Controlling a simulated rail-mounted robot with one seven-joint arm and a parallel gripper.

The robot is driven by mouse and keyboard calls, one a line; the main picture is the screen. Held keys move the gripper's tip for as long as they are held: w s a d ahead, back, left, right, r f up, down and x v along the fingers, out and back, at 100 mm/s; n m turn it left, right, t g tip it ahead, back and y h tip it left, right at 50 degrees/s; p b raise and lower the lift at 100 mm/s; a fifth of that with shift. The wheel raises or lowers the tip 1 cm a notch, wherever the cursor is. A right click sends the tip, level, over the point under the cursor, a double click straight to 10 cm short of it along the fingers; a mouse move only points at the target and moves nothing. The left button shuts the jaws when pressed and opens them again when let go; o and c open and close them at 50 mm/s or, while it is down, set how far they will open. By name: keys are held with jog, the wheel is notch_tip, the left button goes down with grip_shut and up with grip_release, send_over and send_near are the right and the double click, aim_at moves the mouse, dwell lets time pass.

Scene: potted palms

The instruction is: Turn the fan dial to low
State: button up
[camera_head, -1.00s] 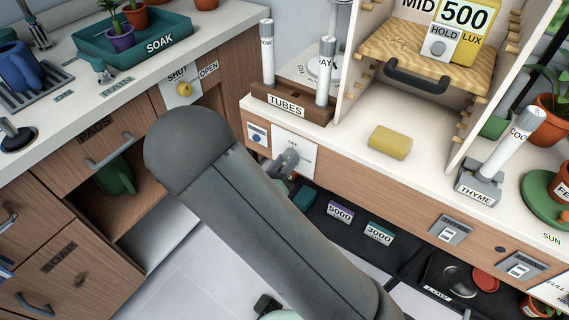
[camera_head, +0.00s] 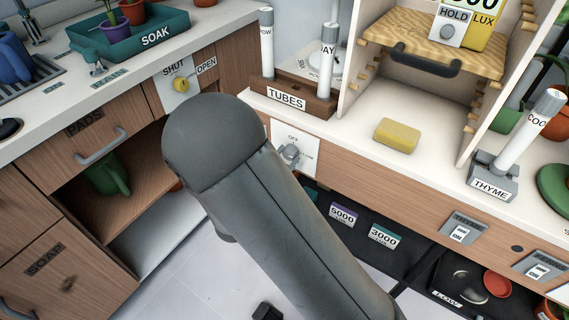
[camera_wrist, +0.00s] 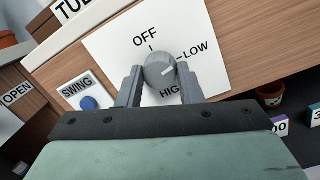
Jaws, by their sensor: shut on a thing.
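The fan dial (camera_wrist: 160,70) is a round grey knob on a white panel (camera_wrist: 110,48) marked OFF, LOW and HIGH. My gripper (camera_wrist: 159,78) is shut on the dial, with one finger on each side of it in the wrist view. In the head view the panel (camera_head: 309,142) shows on the cabinet front below the TUBES rack, and my arm hides most of the gripper.
A SWING panel with a blue button (camera_wrist: 88,103) is left of the dial panel. The TUBES rack (camera_head: 288,101) and a yellow sponge (camera_head: 397,135) are on the counter above. Labelled 5000 (camera_head: 343,216) and 3000 (camera_head: 384,236) boxes sit on the dark shelf below.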

jog(key=shift+m+b, duration=0.6)
jog(key=shift+m, duration=0.6)
jog(key=o, duration=1)
jog(key=p+v, duration=0.1)
jog(key=v, duration=1.6)
jog(key=shift+s+a+f, duration=0.1)
jog(key=shift+a, duration=0.2)
jog(key=shift+p, duration=0.3)
